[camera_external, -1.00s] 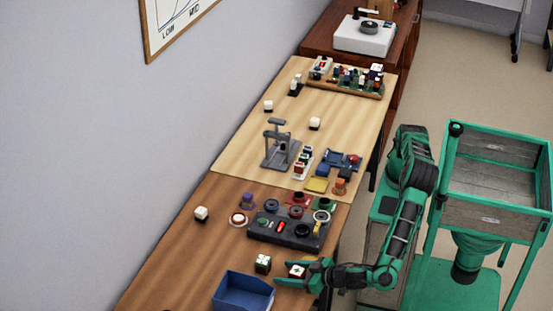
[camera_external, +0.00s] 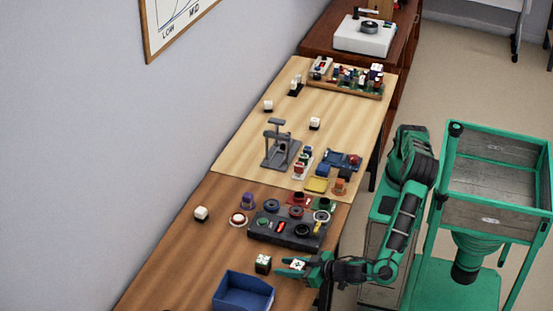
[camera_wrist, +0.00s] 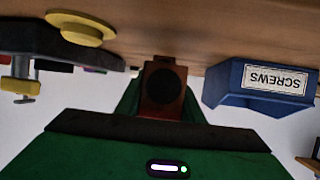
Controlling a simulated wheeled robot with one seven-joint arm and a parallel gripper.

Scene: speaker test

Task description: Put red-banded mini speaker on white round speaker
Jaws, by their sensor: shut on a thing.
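My gripper (camera_external: 297,267) is near the front right edge of the brown table (camera_external: 178,258). It is shut on a small dark block with a pale top, which I take for the red-banded mini speaker (camera_external: 298,264). In the wrist view this speaker (camera_wrist: 163,86) shows a reddish face with a dark round cone between the green fingers. A low round white thing with a red-brown middle, probably the white round speaker (camera_external: 238,218), sits left of the dark test panel. The held speaker is apart from it.
A dark cube with a pale top (camera_external: 263,264) stands just left of my gripper. The blue screws bin (camera_external: 228,290) lies front left; it also shows in the wrist view (camera_wrist: 255,92). The dark panel (camera_external: 262,234) with several round parts stands behind. The table's left side is mostly clear.

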